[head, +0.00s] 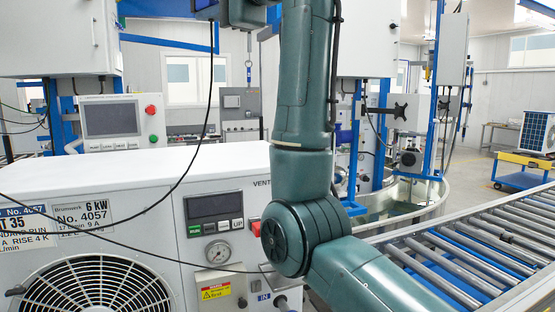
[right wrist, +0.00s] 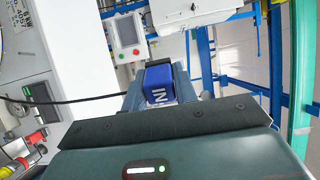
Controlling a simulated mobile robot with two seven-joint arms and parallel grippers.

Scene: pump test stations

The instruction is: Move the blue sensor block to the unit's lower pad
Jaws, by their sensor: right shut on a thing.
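The blue sensor block (right wrist: 160,84) is between the fingers of my right gripper (right wrist: 161,88) in the right wrist view, with white lettering on its face. A black cable runs from it to the left. In the head view, the block (head: 203,5) is partly cut off at the top edge, beside my dark right gripper (head: 222,12). The cable hangs down from there across the white unit (head: 120,180). The gripper is shut on the block, held high above the unit. I cannot make out the lower pad; my right arm hides part of the unit's right side. My left gripper is not in view.
The unit carries a display panel (head: 213,207), a gauge (head: 218,252) and a fan grille (head: 95,287). A roller conveyor (head: 470,255) runs at the right. A control panel with a red button (head: 151,109) stands behind the unit. Blue frames and hanging cabinets crowd the back.

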